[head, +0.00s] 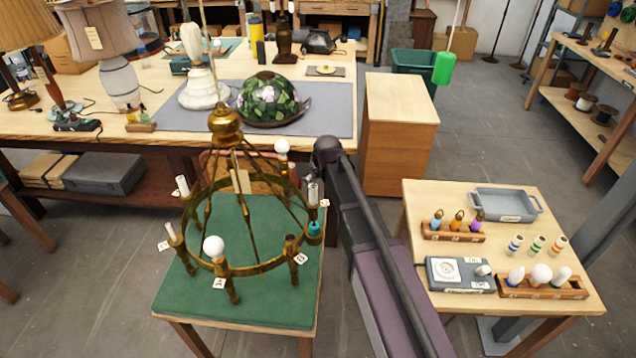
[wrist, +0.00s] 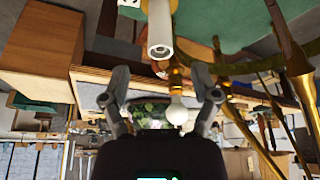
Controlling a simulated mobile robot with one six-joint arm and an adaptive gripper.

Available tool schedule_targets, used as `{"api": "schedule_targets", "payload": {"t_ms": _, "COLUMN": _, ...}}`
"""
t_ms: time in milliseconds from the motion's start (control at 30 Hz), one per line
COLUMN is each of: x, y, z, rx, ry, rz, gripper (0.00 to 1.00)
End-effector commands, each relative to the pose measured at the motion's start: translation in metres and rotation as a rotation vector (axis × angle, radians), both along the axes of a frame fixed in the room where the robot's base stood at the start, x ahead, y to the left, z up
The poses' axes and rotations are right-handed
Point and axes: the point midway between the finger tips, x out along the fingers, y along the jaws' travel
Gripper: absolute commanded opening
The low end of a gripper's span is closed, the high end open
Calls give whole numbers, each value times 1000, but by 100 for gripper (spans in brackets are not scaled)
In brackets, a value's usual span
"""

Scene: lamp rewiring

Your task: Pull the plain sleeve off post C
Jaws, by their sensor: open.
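The brass ring chandelier (head: 250,268) stands on a green-topped stand (head: 180,300). A plain white sleeve (head: 313,192) stands on the post at the ring's right side, beside a small tag (head: 324,203) whose letter is too small to read surely. In the wrist view this plain sleeve (wrist: 160,35) hangs from the top edge, its open end facing me, with part of a tag beside it. My gripper (wrist: 161,78) is open, its fingers spread either side of the sleeve's line. The sleeve's end appears short of the fingertips, with no contact visible. In the head view my arm hides the gripper.
A white bulb (head: 282,146) is on the ring's far side; another bulb (head: 213,246) is near post A. Brass arms surround the ring's middle. The right side table (head: 590,300) holds racks, a tray (head: 505,204) and a tester (head: 458,273).

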Motion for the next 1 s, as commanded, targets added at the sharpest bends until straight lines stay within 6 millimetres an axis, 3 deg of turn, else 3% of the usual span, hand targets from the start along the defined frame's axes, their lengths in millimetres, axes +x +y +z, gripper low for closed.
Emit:
{"api": "schedule_targets", "payload": {"t_ms": 700, "x": 20, "y": 12, "z": -58, "rx": 0, "ry": 0, "rz": 1, "gripper": 78}}
{"api": "schedule_targets", "payload": {"t_ms": 1000, "x": 26, "y": 15, "z": -72, "rx": 0, "ry": 0, "rz": 1, "gripper": 78}}
